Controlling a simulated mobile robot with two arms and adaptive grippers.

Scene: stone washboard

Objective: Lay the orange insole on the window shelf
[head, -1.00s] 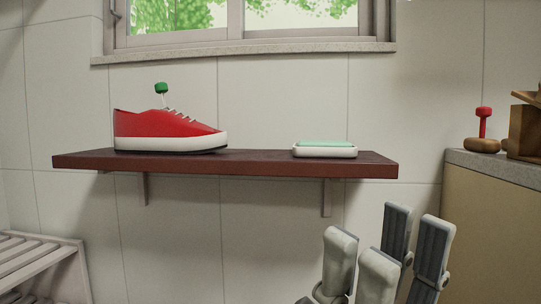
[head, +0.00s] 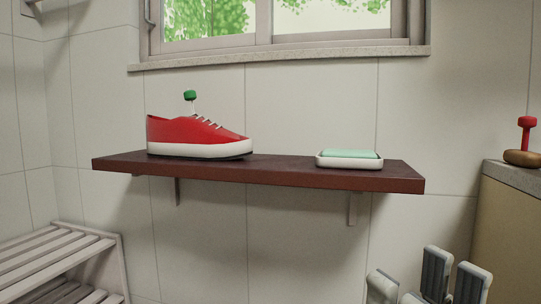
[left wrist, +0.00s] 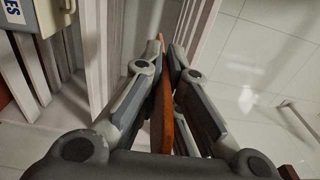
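The window shelf (head: 285,168) is a dark red-brown board on brackets below the window in the head view. A red shoe (head: 195,135) with a white sole stands on its left part. A white dish with a pale green top (head: 349,159) sits on its right part. In the left wrist view a thin orange strip, seen edge-on, looks like the insole (left wrist: 167,95). My left gripper (left wrist: 165,50) is shut on it; this gripper is out of the head view. My right gripper (head: 418,284) shows at the bottom right of the head view, its fingers apart with nothing visible between them.
A slatted rack (head: 60,262) stands at the lower left. A counter (head: 505,172) at the right edge bears a red-handled brown item (head: 523,150). The shelf top is bare between shoe and dish. White slats flank my left gripper in the wrist view, with tiled floor to the right.

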